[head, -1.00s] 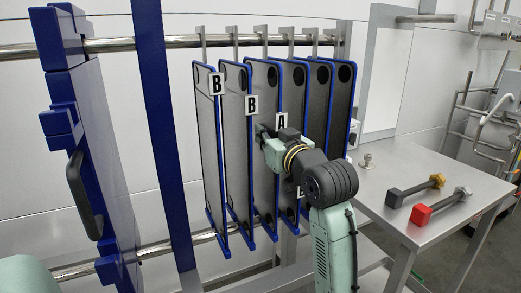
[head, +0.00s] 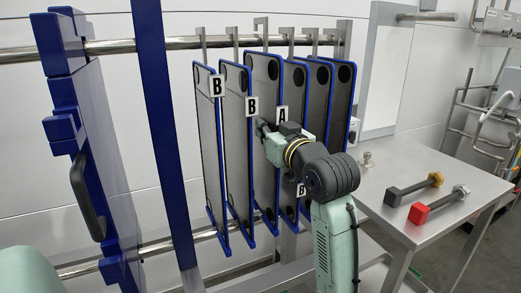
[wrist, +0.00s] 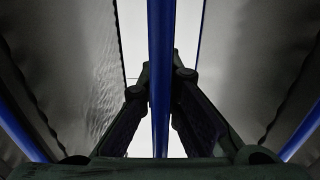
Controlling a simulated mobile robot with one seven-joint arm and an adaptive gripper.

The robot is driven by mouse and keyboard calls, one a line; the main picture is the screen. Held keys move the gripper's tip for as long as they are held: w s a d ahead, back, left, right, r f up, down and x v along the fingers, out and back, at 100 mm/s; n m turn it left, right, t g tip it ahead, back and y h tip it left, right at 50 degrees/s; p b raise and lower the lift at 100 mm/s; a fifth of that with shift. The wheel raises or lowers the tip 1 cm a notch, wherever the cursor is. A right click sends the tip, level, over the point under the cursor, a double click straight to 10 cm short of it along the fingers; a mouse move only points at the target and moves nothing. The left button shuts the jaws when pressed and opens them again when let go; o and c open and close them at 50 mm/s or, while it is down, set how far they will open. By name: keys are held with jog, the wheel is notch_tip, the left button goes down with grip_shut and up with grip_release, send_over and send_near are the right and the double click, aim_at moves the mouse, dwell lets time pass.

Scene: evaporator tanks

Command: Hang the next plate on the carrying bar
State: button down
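Several grey plates with blue edges hang in a row from the upper steel bar (head: 112,46) in the head view. The plate labelled A (head: 262,88) is third from the left and sits a little higher than its neighbours, with its hook raised at the bar. My gripper (head: 264,128) is at this plate's near edge, just below the A label. In the wrist view, the fingers of my gripper (wrist: 160,84) close on both sides of the blue edge (wrist: 160,40). Two plates labelled B, an outer one (head: 208,130) and an inner one (head: 236,125), hang to its left. The fingertips are hidden in the head view.
A blue upright post (head: 160,110) and a thick blue end plate with a handle (head: 87,195) stand at the left. Neighbouring plates leave narrow gaps.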

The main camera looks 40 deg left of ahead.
jog(key=v, duration=0.6)
jog(key=shift+s+d, duration=0.15)
jog(key=shift+d, duration=0.15)
dwell(0.6)
jog(key=v, duration=1.6)
dwell(0.6)
